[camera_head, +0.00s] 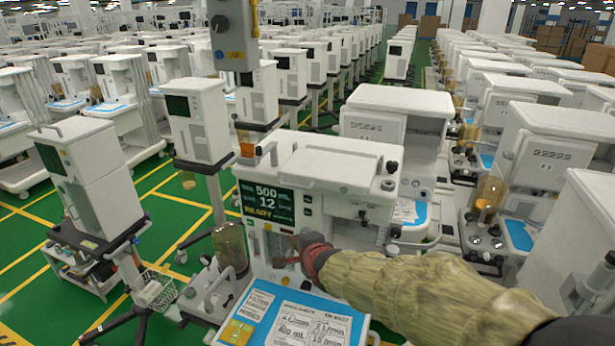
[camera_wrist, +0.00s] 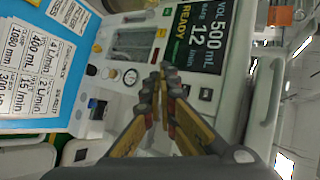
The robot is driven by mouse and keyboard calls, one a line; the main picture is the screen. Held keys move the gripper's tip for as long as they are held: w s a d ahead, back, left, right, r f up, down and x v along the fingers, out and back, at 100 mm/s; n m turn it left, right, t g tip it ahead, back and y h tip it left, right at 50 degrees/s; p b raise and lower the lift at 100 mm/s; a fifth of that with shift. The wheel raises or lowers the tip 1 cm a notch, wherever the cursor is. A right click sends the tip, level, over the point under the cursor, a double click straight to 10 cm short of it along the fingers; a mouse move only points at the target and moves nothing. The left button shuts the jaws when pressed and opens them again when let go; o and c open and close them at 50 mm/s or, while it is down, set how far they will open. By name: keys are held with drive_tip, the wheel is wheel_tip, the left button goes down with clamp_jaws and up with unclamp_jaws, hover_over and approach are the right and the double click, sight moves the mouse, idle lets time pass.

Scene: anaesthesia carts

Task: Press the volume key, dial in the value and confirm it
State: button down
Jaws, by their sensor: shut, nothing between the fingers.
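The anaesthesia machine's dark screen (camera_head: 266,203) reads 500 over 12 with READY in yellow. In the wrist view the screen (camera_wrist: 200,35) reads VOL 500 mL, RATE 12 and READY, turned sideways. My gripper (camera_head: 297,251) is at the machine's front panel, below and right of the screen. In the wrist view my gripper (camera_wrist: 168,76) has its fingertips together and empty, just below the screen's lower edge. A small dark key (camera_wrist: 205,94) lies right of the fingertips. A round knob (camera_wrist: 130,77) sits left of them. The fingers may hide other keys; I cannot tell whether they touch one.
A blue-edged card (camera_head: 290,316) lies on the work surface; in the wrist view the card (camera_wrist: 45,65) shows 400 mL and 15 /min. A brown canister (camera_head: 231,248) stands left of the panel. A grey handle (camera_wrist: 268,105) borders the machine. Other carts crowd both sides.

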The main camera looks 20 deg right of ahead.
sight(308, 199)
drive_tip(key=w+r+m+p, duration=0.1)
drive_tip(key=p, duration=0.1)
drive_tip(key=w+r+m+t+p, duration=0.1)
drive_tip(key=w+r+m+p, duration=0.1)
drive_tip(key=shift+w+a+r, duration=0.15)
drive_tip(key=shift+w+a, duration=0.15)
drive_tip(key=shift+a, duration=0.1)
drive_tip(key=shift+w+d+p, duration=0.6)
drive_tip(key=shift+w+d, duration=0.25)
drive_tip(key=shift+w, duration=0.35)
drive_tip(key=shift+w+d+p, duration=0.65)
drive_tip(key=shift+w+d, duration=0.25)
drive_tip(key=shift+w, duration=0.25)
drive_tip(key=shift+w+d+p, duration=0.6)
drive_tip(key=shift+w+d, duration=0.25)
drive_tip(key=shift+w, duration=0.35)
drive_tip(key=shift+w+d+p, duration=0.25)
drive_tip(key=shift+w+p, duration=0.05)
drive_tip(key=shift+w, duration=0.05)
drive_tip(key=shift+w+d+r+p, duration=0.1)
drive_tip(key=shift+w+d+p, duration=0.15)
drive_tip(key=shift+w+p, duration=0.1)
drive_tip(key=shift+s, duration=0.1)
drive_tip(key=shift+s+a+b, duration=0.35)
drive_tip(key=shift+s+a, duration=0.15)
drive_tip(key=shift+s, duration=0.15)
